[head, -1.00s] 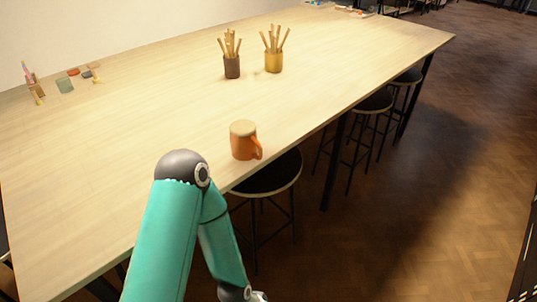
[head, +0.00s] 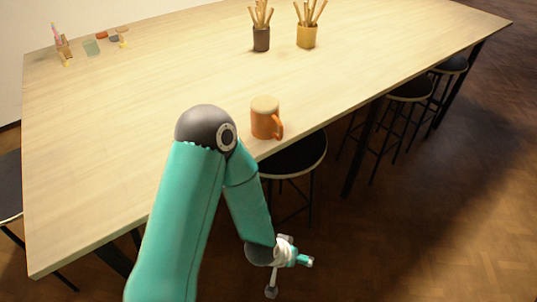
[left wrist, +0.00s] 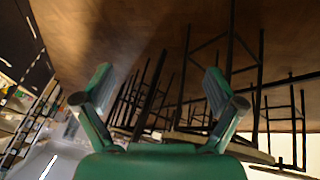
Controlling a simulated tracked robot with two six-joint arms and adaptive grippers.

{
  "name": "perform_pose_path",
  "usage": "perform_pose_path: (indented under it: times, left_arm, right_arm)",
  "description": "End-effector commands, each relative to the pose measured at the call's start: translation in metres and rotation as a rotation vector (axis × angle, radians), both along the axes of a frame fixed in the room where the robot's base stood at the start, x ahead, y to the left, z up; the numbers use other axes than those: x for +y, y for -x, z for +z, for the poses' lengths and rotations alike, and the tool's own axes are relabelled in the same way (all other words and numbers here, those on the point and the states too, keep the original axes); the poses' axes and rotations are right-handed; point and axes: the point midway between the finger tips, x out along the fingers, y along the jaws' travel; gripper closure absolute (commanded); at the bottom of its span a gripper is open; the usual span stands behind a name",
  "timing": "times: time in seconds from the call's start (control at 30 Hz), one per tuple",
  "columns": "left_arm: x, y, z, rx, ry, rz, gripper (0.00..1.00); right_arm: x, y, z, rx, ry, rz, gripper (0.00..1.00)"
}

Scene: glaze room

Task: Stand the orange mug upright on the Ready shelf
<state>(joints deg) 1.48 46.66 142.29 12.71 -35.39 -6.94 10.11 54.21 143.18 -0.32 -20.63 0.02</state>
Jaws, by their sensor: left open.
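The orange mug (head: 265,122) stands near the table's front edge. Its flat pale end faces up, so it appears to be upside down, with its handle toward the right. My left gripper (head: 289,277) is below and in front of the table edge, apart from the mug. In the left wrist view its two fingers (left wrist: 158,78) are spread with nothing between them, and the mug does not show there. My right gripper is not in view. No shelf labelled Ready can be made out.
The long table (head: 180,90) also holds a dark cup (head: 261,39) and a yellow cup (head: 306,37) of wooden tools at the back. A black stool (head: 295,158) stands under the edge near the mug. Shelves (left wrist: 15,118) with small items show in the left wrist view.

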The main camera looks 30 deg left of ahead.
Motion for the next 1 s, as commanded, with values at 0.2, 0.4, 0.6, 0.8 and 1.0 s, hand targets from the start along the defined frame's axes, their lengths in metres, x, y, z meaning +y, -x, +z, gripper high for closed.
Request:
perform_pose_path:
  times: [0.2, 0.4, 0.6, 0.8, 1.0]
  left_arm:
    - [0.044, -0.108, 0.111, -0.558, -0.272, 0.181, 0.05]
    - [0.091, -0.112, 0.230, -0.886, -0.522, 0.429, 0.05]
    - [0.115, -0.088, 0.281, -0.980, -0.648, 0.578, 0.05]
    - [0.124, -0.085, 0.292, -0.991, -0.676, 0.610, 0.05]
    - [0.135, -0.099, 0.291, -0.989, -0.676, 0.610, 0.05]
  right_arm:
    - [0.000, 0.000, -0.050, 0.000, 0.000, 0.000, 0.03]
    - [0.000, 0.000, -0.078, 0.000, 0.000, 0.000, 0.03]
    - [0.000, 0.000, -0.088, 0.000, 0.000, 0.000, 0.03]
    - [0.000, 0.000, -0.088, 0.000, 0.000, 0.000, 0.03]
    - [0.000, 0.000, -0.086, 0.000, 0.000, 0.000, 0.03]
